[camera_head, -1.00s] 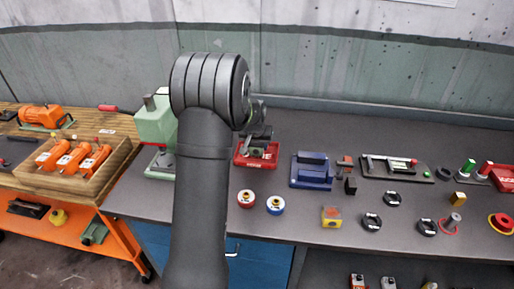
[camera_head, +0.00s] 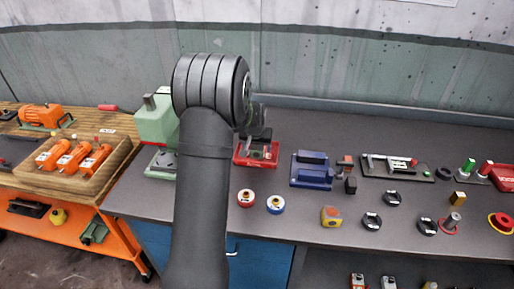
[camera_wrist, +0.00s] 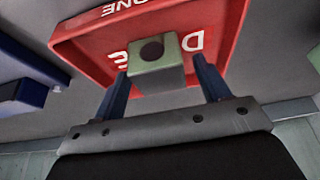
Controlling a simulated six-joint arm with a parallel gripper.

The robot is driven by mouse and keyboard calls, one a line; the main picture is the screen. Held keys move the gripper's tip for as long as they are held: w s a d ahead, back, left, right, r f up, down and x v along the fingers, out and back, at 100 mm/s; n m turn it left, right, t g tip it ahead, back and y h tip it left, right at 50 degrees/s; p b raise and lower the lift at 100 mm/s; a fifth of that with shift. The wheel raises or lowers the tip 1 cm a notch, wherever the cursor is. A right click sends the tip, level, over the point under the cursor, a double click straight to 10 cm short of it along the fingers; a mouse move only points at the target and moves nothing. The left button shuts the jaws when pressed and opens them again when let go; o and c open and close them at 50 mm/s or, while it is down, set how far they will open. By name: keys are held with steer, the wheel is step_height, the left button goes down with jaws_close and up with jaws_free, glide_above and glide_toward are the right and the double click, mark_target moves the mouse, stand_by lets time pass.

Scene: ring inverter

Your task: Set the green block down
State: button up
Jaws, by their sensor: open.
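The green block (camera_wrist: 155,72), with a dark round hole in its near face, sits in the red tray marked DONE (camera_wrist: 85,45) in the wrist view. My gripper (camera_wrist: 160,68) is open. Its two blue fingers stand on either side of the block, with a visible gap at the right finger. In the head view the red tray (camera_head: 243,160) lies on the dark bench, and my gripper is above it, mostly hidden behind my arm. The block is too small there to make out well.
A blue fixture (camera_head: 311,171) stands just right of the tray, and a pale green machine (camera_head: 156,122) to the left. Red (camera_head: 246,198) and blue (camera_head: 275,204) ring parts lie in front. Several other parts crowd the bench's right side.

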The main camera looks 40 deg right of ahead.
steer(key=v, duration=1.1)
steer(key=shift+r, duration=0.35)
steer(key=shift+s+a+f, duration=0.1)
steer(key=x, duration=1.1)
steer(key=shift+f, duration=0.2)
steer(key=shift+w, duration=0.2)
steer(key=shift+r, duration=1.75)
steer(key=shift+f, duration=0.1)
